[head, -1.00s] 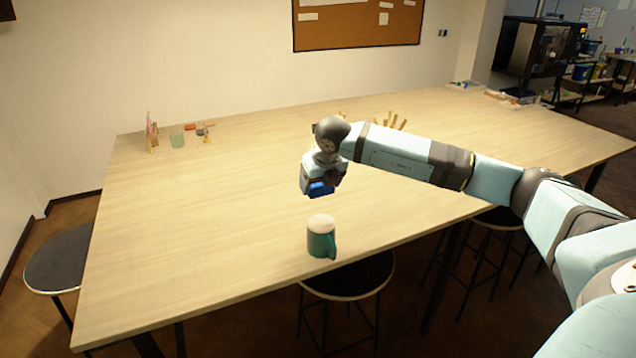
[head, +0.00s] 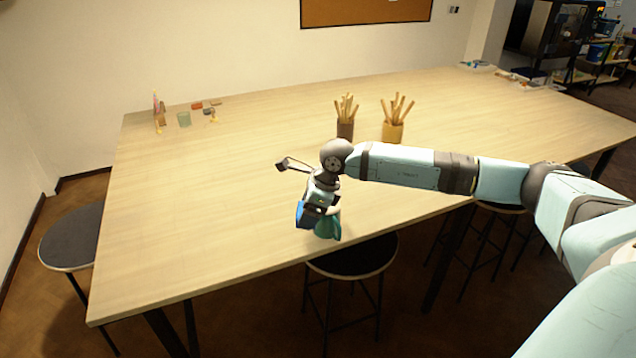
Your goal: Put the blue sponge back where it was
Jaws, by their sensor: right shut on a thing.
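My right gripper (head: 312,206) comes in from the right over the near part of the table and is shut on the blue sponge (head: 303,215). The sponge hangs below the wrist, partly covered by the gripper. A green mug (head: 329,228) stands near the table's front edge. The gripper and sponge overlap its upper left part in the picture; I cannot tell whether they touch it. My left gripper is not in view.
Two holders with wooden tools, one brown (head: 345,130) and one yellow (head: 392,132), stand behind my right arm. The left and middle of the wooden table (head: 200,220) are clear. Stools stand around it.

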